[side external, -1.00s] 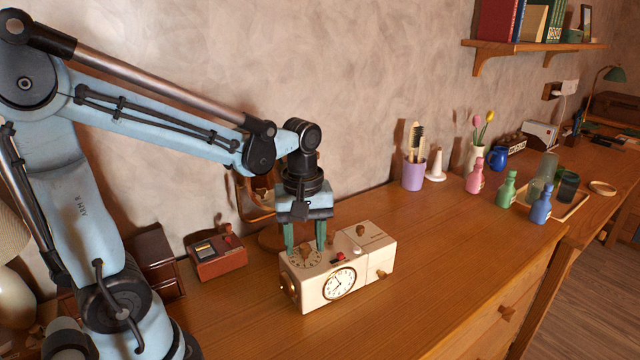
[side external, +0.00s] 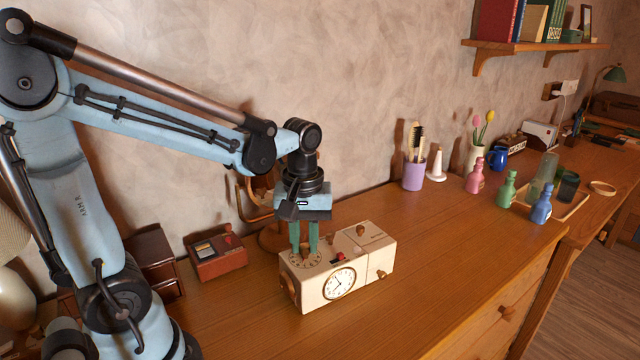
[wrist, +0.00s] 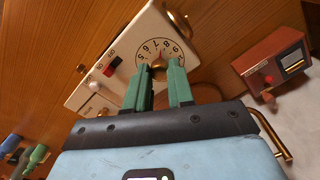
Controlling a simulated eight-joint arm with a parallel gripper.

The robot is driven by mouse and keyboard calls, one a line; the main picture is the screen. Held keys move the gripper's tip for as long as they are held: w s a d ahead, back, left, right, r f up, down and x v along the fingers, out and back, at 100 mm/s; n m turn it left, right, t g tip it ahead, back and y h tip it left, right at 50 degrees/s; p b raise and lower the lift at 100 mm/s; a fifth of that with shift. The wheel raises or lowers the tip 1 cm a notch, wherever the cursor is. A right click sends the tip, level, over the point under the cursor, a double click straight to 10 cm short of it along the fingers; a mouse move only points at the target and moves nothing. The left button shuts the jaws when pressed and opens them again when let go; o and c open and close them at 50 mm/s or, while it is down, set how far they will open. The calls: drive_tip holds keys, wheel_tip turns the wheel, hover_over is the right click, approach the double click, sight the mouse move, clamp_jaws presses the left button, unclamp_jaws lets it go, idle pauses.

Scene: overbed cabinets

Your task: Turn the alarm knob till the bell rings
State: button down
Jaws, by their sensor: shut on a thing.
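The cream alarm clock box (side external: 318,287) stands on the wooden cabinet top, with a round clock face (side external: 339,283) on its front. On its top left is a numbered dial with the alarm knob, a small brass-coloured knob (wrist: 159,66) with a red pointer. My gripper (side external: 305,258) points straight down over this dial. Its green fingers are shut on the knob, which they partly hide. The wrist view also shows my gripper (wrist: 160,70) at the dial. A red switch (wrist: 112,66) marked on and off sits beside the dial. I cannot see a bell clearly.
A red-brown box with a gauge (side external: 217,257) stands left of the clock. A purple cup with brushes (side external: 413,176), a white cone (side external: 437,167) and several coloured bottles (side external: 507,190) stand to the right. The front cabinet top is clear.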

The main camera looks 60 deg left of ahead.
drive_tip(key=c, duration=1)
unclamp_jaws()
drive_tip(key=shift+r, duration=0.1)
wheel_tip(320, 180, up, 12)
drive_tip(key=shift+f, duration=0.1)
drive_tip(key=m+t, duration=0.6)
drive_tip(key=m, duration=0.4)
hover_over(305, 246)
drive_tip(key=s+d, duration=0.1)
drive_tip(key=d, duration=0.3)
wheel_tip(305, 246, down, 8)
drive_tip(key=shift+s+a+r, duration=0.15)
drive_tip(key=shift+d+f+m+t, duration=0.2)
drive_tip(key=shift+f+m+t, duration=0.2)
drive_tip(key=shift+t, duration=0.2)
